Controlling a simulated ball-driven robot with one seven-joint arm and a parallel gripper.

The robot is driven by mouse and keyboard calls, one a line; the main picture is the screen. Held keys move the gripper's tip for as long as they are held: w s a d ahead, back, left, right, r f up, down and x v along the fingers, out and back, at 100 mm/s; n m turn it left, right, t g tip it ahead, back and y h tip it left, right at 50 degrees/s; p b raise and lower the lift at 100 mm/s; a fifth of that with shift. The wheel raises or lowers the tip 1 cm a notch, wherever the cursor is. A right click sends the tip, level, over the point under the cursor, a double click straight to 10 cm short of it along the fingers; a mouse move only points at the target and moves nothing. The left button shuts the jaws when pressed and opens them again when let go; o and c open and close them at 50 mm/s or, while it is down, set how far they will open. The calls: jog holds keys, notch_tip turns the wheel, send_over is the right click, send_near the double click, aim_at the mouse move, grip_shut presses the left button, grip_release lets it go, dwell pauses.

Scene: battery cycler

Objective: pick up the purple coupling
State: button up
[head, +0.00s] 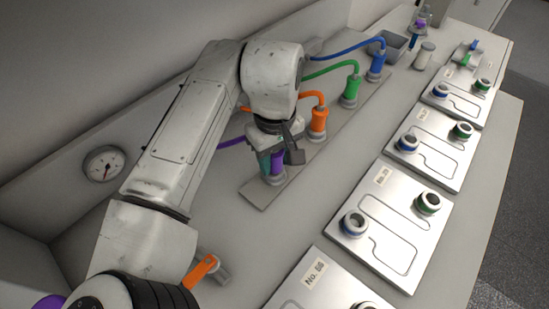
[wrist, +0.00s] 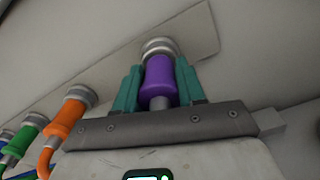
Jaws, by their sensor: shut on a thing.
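The purple coupling (wrist: 158,80) is a short purple cylinder with a grey metal collar at its end. In the wrist view it sits between the two teal fingers of my gripper (wrist: 158,88), which are shut on its sides. Its collar meets the grey strip on the bench. In the head view the purple coupling (head: 277,162) stands upright at the near end of the strip, partly hidden by my gripper (head: 271,165). A purple cable (head: 232,142) runs to the left behind my arm.
Orange (head: 318,122), green (head: 351,90) and blue (head: 377,62) couplings with cables stand along the same strip (head: 262,195). Several metal plates with ringed ports, one being a near plate (head: 385,235), lie to the right. An orange-handled valve (head: 203,268) sits near my arm.

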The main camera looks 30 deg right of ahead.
notch_tip(320, 180, up, 2)
jog(key=shift+r, duration=0.25)
jog(key=s+d+r, duration=0.6)
jog(key=s+r, duration=0.3)
jog(key=s, duration=0.3)
jog(key=shift+s+r, duration=0.3)
jog(key=shift+r, duration=0.05)
jog(key=shift+d, duration=0.1)
